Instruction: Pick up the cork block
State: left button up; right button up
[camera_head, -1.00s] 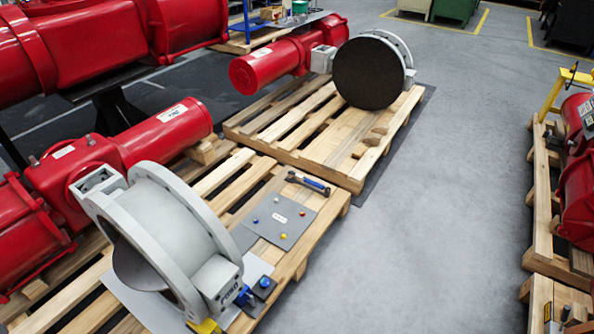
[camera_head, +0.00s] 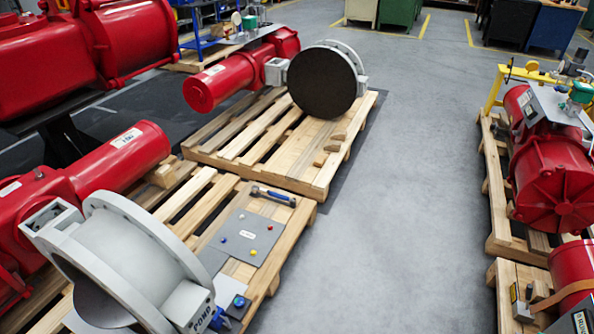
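I cannot pick out the cork block for certain. Small tan-brown blocks (camera_head: 334,146) lie on the far wooden pallet (camera_head: 315,185), just in front of the black-faced round valve (camera_head: 322,82). They are too small to tell whether one is cork or all are wood. Neither of my grippers shows in the view.
A near pallet holds a grey valve ring (camera_head: 135,255), a grey plate with coloured knobs (camera_head: 247,236) and a blue-handled tool (camera_head: 273,196). Red actuators (camera_head: 120,160) line the left. Another red actuator (camera_head: 553,185) stands on a pallet at right. The grey floor (camera_head: 420,200) between is clear.

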aim_at(319, 161)
jog(key=i+l+z, duration=0.2)
jog(key=i, duration=0.35)
jog(key=i+l+z, duration=0.25)
jog(key=i, duration=0.35)
jog(key=i+l+z, duration=0.2)
jog(key=i, duration=0.35)
jog(key=i+u, duration=0.1)
jog(key=i, duration=1.85)
jog(key=l, duration=0.1)
